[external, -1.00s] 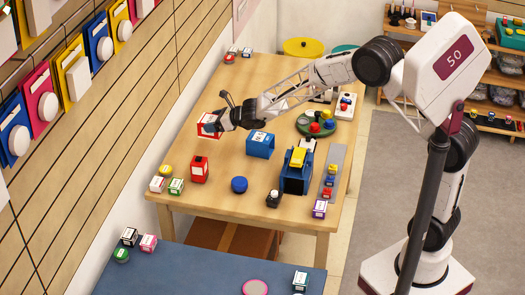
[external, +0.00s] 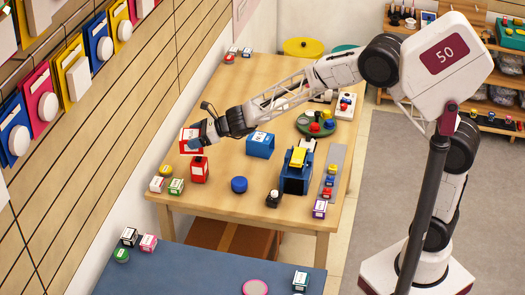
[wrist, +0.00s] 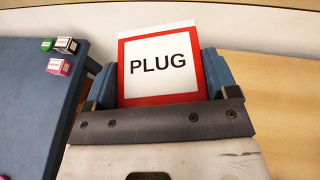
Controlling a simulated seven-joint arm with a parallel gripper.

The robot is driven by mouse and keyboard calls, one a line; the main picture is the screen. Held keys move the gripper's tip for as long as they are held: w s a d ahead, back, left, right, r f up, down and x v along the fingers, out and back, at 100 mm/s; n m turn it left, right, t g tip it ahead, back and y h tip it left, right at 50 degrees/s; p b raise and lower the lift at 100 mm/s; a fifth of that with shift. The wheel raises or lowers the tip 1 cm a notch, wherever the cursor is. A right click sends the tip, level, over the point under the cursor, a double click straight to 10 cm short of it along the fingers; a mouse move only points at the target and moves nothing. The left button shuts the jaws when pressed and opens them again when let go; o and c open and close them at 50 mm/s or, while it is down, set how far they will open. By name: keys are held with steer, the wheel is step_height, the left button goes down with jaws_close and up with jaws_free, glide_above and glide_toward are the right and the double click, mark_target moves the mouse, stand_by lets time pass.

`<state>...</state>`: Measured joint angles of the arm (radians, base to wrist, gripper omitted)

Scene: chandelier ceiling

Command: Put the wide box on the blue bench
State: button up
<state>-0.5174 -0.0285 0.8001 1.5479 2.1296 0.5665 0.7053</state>
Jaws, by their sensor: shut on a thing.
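The wide box is a red box with a white face reading "PLUG" (wrist: 160,75). In the external view the same red box (external: 188,136) is in the air over the left side of the wooden table. My gripper (external: 199,138) is shut on it; in the wrist view its blue fingers (wrist: 158,85) are on both sides of the box. The blue bench (external: 200,275) is at the bottom of the external view. It also shows at the left of the wrist view (wrist: 28,110).
The wooden table (external: 225,180) holds a red box (external: 199,169), a blue open box (external: 260,145), a blue cylinder (external: 239,184) and several small boxes. On the bench, small boxes (external: 148,243) stand at the left, a pink disc (external: 255,287) and box (external: 300,281) at the right. Its middle is clear.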

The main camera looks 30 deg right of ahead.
steer(key=s+a+n+g, duration=0.4)
steer(key=s+a, duration=0.3)
steer(key=s, duration=0.7)
steer(key=s+a+n+g, duration=0.35)
steer(key=s+a, duration=0.25)
steer(key=s, duration=0.8)
steer(key=s+a+n+g, duration=0.3)
steer(key=s+a+g, duration=0.3)
steer(key=s, duration=0.8)
step_height(320, 180, down, 10)
steer(key=shift+a+t+y, duration=0.25)
steer(key=shift+t+y, duration=0.15)
steer(key=shift+t, duration=0.05)
steer(key=shift+a, duration=0.15)
steer(key=w+a, duration=0.2)
steer(key=a, duration=0.2)
steer(key=w+a+f, duration=0.1)
steer(key=w+a, duration=0.1)
steer(key=a, duration=0.3)
steer(key=w+a, duration=0.3)
steer(key=a, duration=0.2)
steer(key=shift+a+f, duration=0.1)
steer(key=shift+f, duration=0.15)
steer(key=shift+f, duration=1.75)
steer(key=shift+f, duration=0.1)
